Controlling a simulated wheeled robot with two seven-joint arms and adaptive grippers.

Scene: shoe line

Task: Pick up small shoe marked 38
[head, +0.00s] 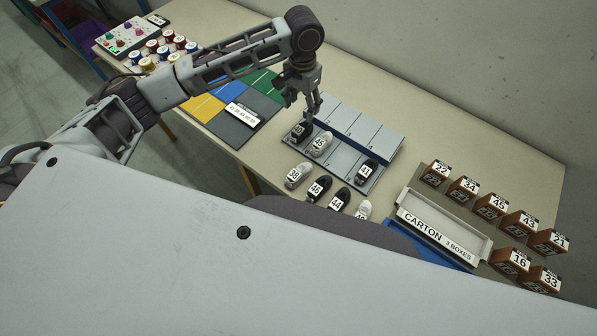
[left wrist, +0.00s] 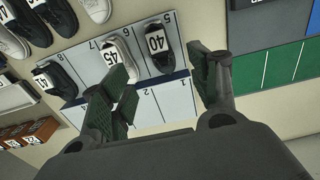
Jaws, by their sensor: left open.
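The small shoe marked 38 (head: 297,175) is white and stands on the table just in front of the grey slotted tray (head: 340,158), at the left end of a row of shoes. A white shoe at the top edge of the left wrist view (left wrist: 96,8) appears to be it; its label is out of frame. My left gripper (head: 313,108) is open and empty above the tray, beyond shoe 38. In the left wrist view its fingers (left wrist: 163,88) are spread, with white shoe 45 (left wrist: 113,50) partly behind one finger and black shoe 40 (left wrist: 158,50) between them.
Black shoe 41 (head: 367,172) stands at the tray's right. Shoes 46 (head: 318,188) and 44 (head: 340,200) stand near 38. A carton tray (head: 440,232) and several numbered boxes (head: 491,206) are at right. Coloured mats (head: 230,93) lie left. My body hides the near table edge.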

